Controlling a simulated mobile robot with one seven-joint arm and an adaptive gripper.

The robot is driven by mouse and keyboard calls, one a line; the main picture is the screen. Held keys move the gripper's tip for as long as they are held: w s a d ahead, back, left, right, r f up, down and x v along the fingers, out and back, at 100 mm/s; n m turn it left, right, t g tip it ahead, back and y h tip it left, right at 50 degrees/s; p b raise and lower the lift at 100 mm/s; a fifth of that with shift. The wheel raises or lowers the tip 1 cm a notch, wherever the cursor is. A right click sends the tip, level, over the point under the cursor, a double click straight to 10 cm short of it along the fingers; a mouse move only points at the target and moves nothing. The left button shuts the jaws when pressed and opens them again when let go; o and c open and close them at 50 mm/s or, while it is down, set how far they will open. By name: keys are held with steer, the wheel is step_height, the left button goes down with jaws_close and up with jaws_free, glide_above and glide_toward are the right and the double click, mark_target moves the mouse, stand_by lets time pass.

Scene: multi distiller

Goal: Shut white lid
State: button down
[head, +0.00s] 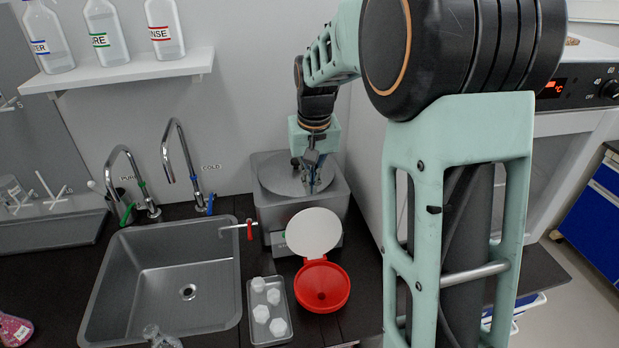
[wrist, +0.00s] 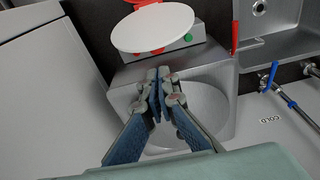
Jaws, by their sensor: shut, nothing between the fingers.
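The white lid (head: 313,232) is a round disc joined to the back of a red round container (head: 322,289) on the dark counter. The lid stands open, tilted up and back toward the steel distiller. In the wrist view the white lid (wrist: 153,29) is beyond my fingertips, with bits of the red container (wrist: 143,2) at the top edge. My gripper (head: 311,187) is shut and empty, over the distiller's round top and behind the lid. In the wrist view my gripper (wrist: 160,76) points toward the lid, apart from it in the picture.
The steel distiller (head: 265,212) has a red-handled tap (head: 249,229) at its front left. A tray with several white pieces (head: 252,310) lies left of the container. A sink (head: 130,318) with two taps is further left. A shelf (head: 130,70) holds bottles. A white cabinet is at right.

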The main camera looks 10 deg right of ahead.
mark_target(313, 230)
steer(key=f, duration=0.4)
steer(key=w+f, duration=0.1)
steer(key=f, duration=0.1)
steer(key=shift+f+p, duration=0.25)
steer(key=shift+p, duration=0.1)
steer(key=shift+w+f, duration=0.1)
steer(key=shift+f, duration=0.15)
steer(key=shift+b, duration=0.3)
